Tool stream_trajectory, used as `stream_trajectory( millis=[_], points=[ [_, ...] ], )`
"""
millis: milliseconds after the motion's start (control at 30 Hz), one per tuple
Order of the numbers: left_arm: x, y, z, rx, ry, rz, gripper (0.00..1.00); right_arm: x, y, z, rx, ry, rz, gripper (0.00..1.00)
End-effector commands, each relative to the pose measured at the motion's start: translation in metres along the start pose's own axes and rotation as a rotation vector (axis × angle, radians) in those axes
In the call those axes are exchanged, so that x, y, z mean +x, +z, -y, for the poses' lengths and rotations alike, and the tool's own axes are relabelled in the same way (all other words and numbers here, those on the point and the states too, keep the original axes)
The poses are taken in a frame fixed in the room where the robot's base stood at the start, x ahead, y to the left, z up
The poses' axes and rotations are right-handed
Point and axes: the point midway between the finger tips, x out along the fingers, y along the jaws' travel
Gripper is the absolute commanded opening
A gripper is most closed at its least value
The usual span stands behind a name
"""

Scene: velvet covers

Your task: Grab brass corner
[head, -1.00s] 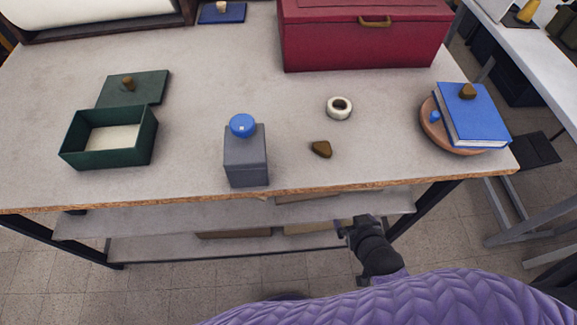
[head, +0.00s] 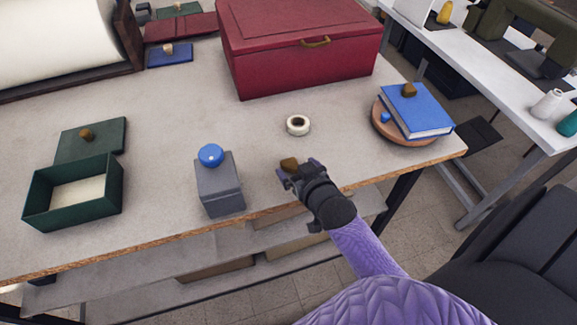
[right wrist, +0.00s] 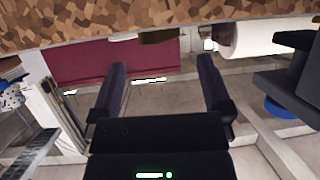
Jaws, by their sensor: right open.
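The brass corner (head: 289,164) is a small dark brown-gold piece lying on the grey table near its front edge. My right gripper (head: 290,174) is at the near side of it in the head view and partly covers it. The right wrist view looks upside down; there the gripper's two dark fingers (right wrist: 162,85) are apart with nothing between them. A dark brown piece, likely the brass corner (right wrist: 158,37), shows just beyond the fingertips. My left gripper is out of view.
A grey jar with a blue lid (head: 220,185) stands left of my right gripper. A white ring (head: 298,125) lies behind the brass corner. A red box (head: 300,55) stands at the back. A blue book (head: 417,110) rests on a round wooden dish at right. An open green box (head: 75,195) is at left.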

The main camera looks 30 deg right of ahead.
Motion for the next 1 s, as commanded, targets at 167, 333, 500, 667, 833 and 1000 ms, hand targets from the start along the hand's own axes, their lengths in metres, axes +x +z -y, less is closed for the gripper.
stream_trajectory(
  millis=[167, 333, 500, 667, 833, 1000],
  points=[
    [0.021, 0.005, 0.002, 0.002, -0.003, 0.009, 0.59, 0.037, 0.01, 0.002, -0.001, 0.0, -0.001, 1.0],
    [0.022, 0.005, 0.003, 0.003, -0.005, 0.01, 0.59, 0.047, 0.007, 0.002, -0.001, 0.0, 0.001, 1.0],
    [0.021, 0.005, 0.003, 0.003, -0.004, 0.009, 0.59, 0.046, 0.006, 0.002, -0.001, 0.0, 0.001, 0.92],
    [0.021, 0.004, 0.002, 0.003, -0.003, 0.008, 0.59, 0.046, 0.007, 0.002, -0.001, 0.0, 0.001, 0.58],
    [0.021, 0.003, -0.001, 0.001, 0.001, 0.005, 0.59, 0.046, 0.007, 0.002, -0.001, 0.0, 0.001, 0.22],
    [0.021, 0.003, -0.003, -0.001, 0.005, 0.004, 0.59, 0.046, 0.007, 0.002, -0.001, 0.0, 0.001, 0.02]
  ],
)
